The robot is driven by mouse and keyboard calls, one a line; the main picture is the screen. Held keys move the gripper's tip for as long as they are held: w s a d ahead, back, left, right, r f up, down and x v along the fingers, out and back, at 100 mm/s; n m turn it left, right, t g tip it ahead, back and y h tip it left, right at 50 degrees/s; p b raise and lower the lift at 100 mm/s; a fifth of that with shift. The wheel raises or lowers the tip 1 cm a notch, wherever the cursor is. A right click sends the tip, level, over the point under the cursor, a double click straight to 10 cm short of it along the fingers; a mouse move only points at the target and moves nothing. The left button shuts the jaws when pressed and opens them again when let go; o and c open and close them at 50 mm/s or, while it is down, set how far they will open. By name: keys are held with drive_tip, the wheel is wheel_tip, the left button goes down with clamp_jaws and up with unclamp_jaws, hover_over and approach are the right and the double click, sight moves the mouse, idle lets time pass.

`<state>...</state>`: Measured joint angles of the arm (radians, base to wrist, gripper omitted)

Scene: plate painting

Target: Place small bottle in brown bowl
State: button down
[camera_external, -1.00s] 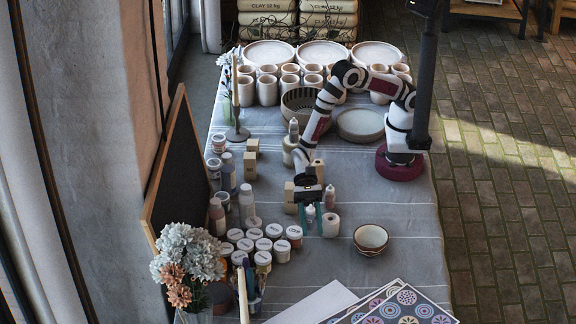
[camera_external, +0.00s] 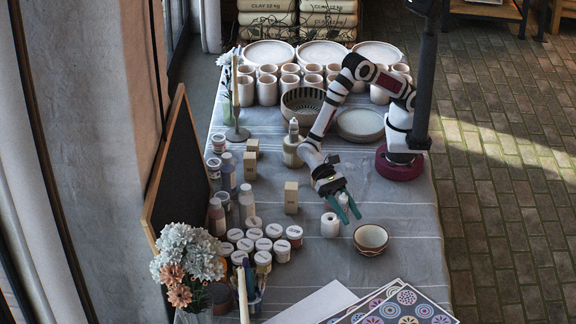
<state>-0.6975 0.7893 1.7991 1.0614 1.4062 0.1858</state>
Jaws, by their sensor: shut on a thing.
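My gripper (camera_external: 349,218) is in the middle of the table, pointing down and to the right. Its green fingers are shut on a small pale bottle (camera_external: 343,200), of which only part shows between them. The brown bowl (camera_external: 370,240), with a light inside and a patterned side, stands to the lower right of the fingertips. The bottle appears above and left of the bowl in the picture, apart from it. The bowl's visible inside looks empty.
A white cylinder (camera_external: 330,225) stands just left of the bowl. A wooden block (camera_external: 291,197) and several lidded jars (camera_external: 274,231) stand farther left. Patterned sheets (camera_external: 408,306) lie at the front. The cloth right of the bowl is clear.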

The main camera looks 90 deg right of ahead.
sight(381, 233)
drive_tip(key=s+r+n+g+h, duration=0.1)
drive_tip(key=s+n+g+h, duration=0.25)
drive_tip(key=s, duration=0.65)
drive_tip(key=shift+n, duration=0.25)
drive_tip(key=f, duration=0.9)
drive_tip(key=shift+d+f, duration=0.1)
drive_tip(key=shift+d, duration=0.2)
drive_tip(key=shift+c, duration=2.1)
unclamp_jaws()
wheel_tip(381, 233, up, 7)
drive_tip(key=shift+w, duration=0.1)
